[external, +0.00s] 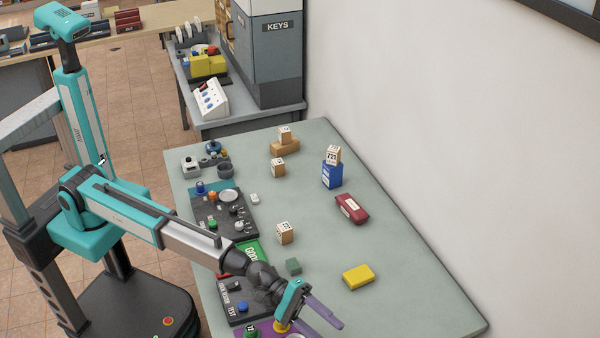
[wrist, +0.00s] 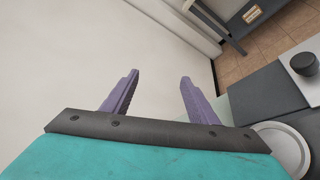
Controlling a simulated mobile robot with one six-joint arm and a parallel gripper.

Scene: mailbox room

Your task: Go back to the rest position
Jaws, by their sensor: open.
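My gripper (external: 325,313) has two purple fingers and is at the bottom of the external view, over the front end of the table (external: 400,258). My arm reaches from the left across the control panels. The fingers are spread and nothing is between them. In the wrist view the gripper (wrist: 158,95) also shows open and empty, with the pale wall (wrist: 70,50) beyond it.
The right front is clear.

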